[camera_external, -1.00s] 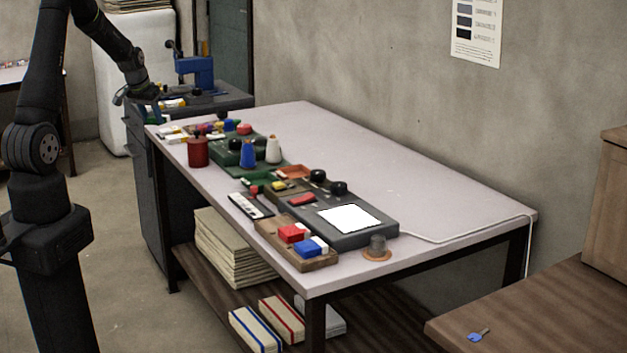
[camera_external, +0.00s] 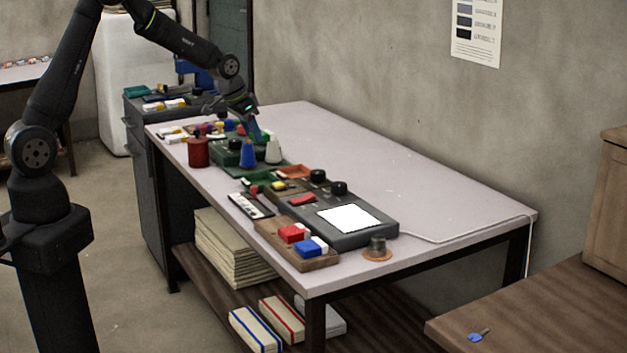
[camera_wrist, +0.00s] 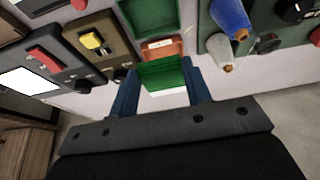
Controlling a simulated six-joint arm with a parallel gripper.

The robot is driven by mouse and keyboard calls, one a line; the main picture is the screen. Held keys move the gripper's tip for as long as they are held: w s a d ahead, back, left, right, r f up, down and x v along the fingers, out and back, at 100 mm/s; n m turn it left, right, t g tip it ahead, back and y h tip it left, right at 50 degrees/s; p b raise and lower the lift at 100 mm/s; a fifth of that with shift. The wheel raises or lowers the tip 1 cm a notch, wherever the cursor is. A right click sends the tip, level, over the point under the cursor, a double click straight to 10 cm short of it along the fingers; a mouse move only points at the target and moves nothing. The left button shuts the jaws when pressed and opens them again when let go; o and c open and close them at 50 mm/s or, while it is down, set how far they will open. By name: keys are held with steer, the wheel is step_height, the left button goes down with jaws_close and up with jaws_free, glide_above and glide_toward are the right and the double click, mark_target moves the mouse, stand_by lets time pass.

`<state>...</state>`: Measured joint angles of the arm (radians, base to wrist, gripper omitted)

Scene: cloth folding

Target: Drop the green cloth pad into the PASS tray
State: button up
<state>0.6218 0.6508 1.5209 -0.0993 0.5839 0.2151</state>
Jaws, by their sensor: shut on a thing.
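My gripper (camera_wrist: 160,92) is shut on the green cloth pad (camera_wrist: 163,74), held between its two blue fingers in the wrist view. In the external view my gripper (camera_external: 258,136) is over the table, near the spools; the pad is hard to make out there. Beyond the pad in the wrist view is a small orange tray (camera_wrist: 176,48) with a white label, too small to read. A green tray (camera_wrist: 124,22) lies past it, cut by the top edge. I cannot tell from lettering which tray is PASS. The pad appears above the table, apart from both trays.
Blue (camera_external: 247,155) and white (camera_external: 273,152) thread cones stand close to my gripper. A dark box with a lit white panel (camera_external: 348,218) and a wooden tray (camera_external: 320,262) of coloured blocks are nearer the front. The table's right side (camera_external: 420,190) is mostly clear.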

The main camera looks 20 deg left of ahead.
steer(key=shift+s+d+f, duration=0.2)
steer(key=shift+s+d, duration=0.25)
steer(key=shift+d, duration=0.3)
steer(key=shift+f, duration=2.9)
steer(key=o, duration=1.1)
steer(key=v, duration=1.7)
steer(key=shift+a+r, duration=0.15)
steer(key=shift+a, duration=0.05)
steer(key=x, duration=1.7)
steer(key=shift+d, duration=0.25)
